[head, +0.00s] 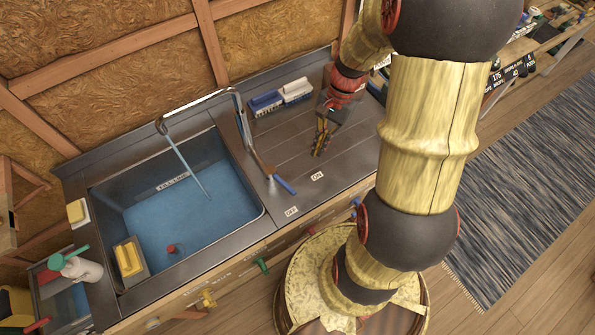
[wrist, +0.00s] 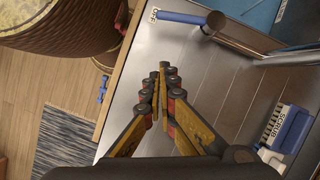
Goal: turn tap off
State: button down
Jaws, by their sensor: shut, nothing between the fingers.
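The metal tap (head: 198,103) arches over the sink, and a thin stream of water (head: 187,166) falls from its spout. Its blue-tipped handle (head: 284,185) points forward over the counter, its tip near the gap between the OFF label (head: 291,211) and the ON label (head: 317,176). In the wrist view the blue handle (wrist: 180,18) is beyond my fingertips, with a label (wrist: 154,14) by its tip. My gripper (head: 318,152) is shut and empty over the counter, right of the handle and apart from it; it also shows in the wrist view (wrist: 159,72).
The sink (head: 235,143) holds blue water, with a yellow sponge (head: 128,258) in a holder at its near left. Blue and white brushes (head: 282,97) stand at the counter's back. A soap bottle (head: 76,267) is at far left. Bare counter surrounds my gripper.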

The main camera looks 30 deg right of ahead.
aim_at(280, 181)
jog(key=a+f, duration=0.1)
jog(key=f, duration=0.1)
jog(key=a+f+m+b, duration=0.1)
jog(key=f, duration=0.2)
jog(key=a+f+m+b, duration=0.1)
jog(key=a+f, duration=0.1)
jog(key=f, duration=0.1)
jog(key=shift+w+f, duration=0.2)
jog(key=a, duration=0.1)
jog(key=a+b, duration=0.1)
jog(key=a, duration=0.1)
jog(key=shift+s, duration=0.35)
jog(key=shift+s+a, duration=0.1)
jog(key=shift+a, duration=0.3)
